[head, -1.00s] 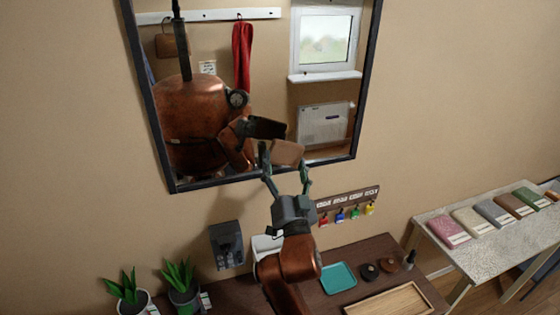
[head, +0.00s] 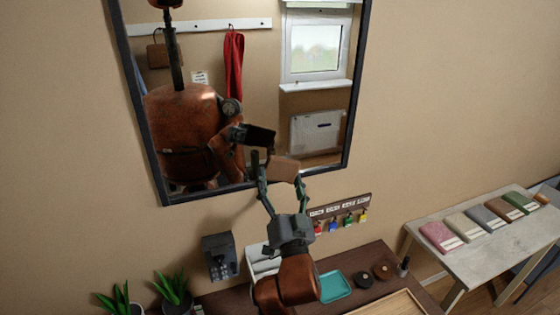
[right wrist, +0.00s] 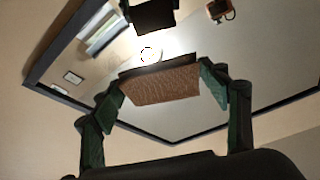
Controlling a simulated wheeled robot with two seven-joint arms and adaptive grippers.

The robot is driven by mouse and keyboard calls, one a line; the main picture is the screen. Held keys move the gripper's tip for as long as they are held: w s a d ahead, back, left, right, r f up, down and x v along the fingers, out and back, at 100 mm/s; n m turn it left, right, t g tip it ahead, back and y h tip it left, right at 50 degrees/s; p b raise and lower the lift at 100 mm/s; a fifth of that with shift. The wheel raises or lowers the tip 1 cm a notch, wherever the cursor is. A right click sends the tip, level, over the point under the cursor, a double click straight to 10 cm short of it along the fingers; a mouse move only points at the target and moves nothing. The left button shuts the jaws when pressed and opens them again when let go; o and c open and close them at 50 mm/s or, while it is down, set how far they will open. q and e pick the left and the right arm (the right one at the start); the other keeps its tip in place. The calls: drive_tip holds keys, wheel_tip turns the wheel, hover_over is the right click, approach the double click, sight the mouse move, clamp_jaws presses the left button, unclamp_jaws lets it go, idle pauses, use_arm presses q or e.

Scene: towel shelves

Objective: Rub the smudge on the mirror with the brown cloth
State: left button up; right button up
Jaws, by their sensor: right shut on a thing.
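The framed mirror (head: 356,90) hangs on the beige wall and reflects my copper body. My right gripper (head: 281,179) is in front of its lower edge, fingers shut on the brown cloth (head: 284,168). The right wrist view shows the cloth (right wrist: 160,87) spanning between the green-grey fingertips, with the mirror (right wrist: 225,97) behind it. I cannot tell whether the cloth touches the glass. My left gripper is not in view.
Below is a dark wooden table (head: 375,252) with a teal tray (head: 335,286) and a wooden tray (head: 390,306). A key rack (head: 340,210) and a dark wall box (head: 220,257) flank my right gripper. Folded towels lie on a side table (head: 470,262) at right.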

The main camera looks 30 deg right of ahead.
approach(267, 155)
drive_tip(key=shift+s+d+r+x, duration=0.1)
drive_tip(key=shift+r+x, duration=0.05)
drive_tip(key=shift+x, duration=0.75)
drive_tip(key=shift+s+d+r+x, duration=0.1)
drive_tip(key=shift+x, duration=0.75)
drive_tip(key=shift+s+r+x, duration=0.1)
drive_tip(key=shift+r+x, duration=0.05)
drive_tip(key=shift+x, duration=0.75)
drive_tip(key=shift+w+d, duration=0.2)
drive_tip(key=shift+w, duration=0.75)
drive_tip(key=shift+d, duration=0.1)
